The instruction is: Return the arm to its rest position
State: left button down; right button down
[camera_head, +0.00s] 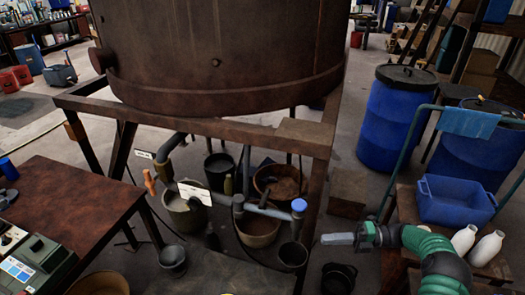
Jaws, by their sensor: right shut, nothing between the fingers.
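My right gripper (340,239) comes in from the lower right on a green and black arm. Its fingers are shut with nothing between them and point left. It hangs in front of the vat stand's right leg, right of the blue-knobbed valve (298,205). My left arm and gripper are not in view. The large rusty vat (220,55) sits on a brown metal stand (240,135) in the upper middle.
A blue crate (456,200) and two white bottles (475,243) are on the bench at right, close to my right arm. Blue barrels (392,120) stand behind. Buckets (186,212) sit under the vat. A brown table (75,205) is at left.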

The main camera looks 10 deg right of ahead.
jog(key=s+a+r+n+g+h+p, duration=0.2)
jog(key=s+a+n+g+h, duration=0.25)
jog(key=n, duration=0.45)
jog(key=s+a+r+n+g+h+p, duration=0.1)
jog(key=s+a+n+h+p, duration=0.25)
jog(key=a+n+h, duration=0.45)
jog(key=s+r+n+t+h+p, duration=0.1)
jog(key=s+n, duration=0.4)
jog(key=n, duration=0.5)
jog(key=s+r+n+t+h+p, duration=0.1)
jog(key=s+r+n+t+h, duration=0.2)
jog(key=n, duration=0.7)
notch_tip(320, 180, up, 3)
jog(key=shift+s+d+n, duration=0.25)
jog(key=shift+s+n, duration=0.15)
jog(key=shift+s, duration=0.8)
jog(key=shift+d+f+t+h, duration=0.1)
jog(key=shift+d+t+h, duration=0.15)
jog(key=shift+d, duration=0.1)
jog(key=shift+a, duration=0.25)
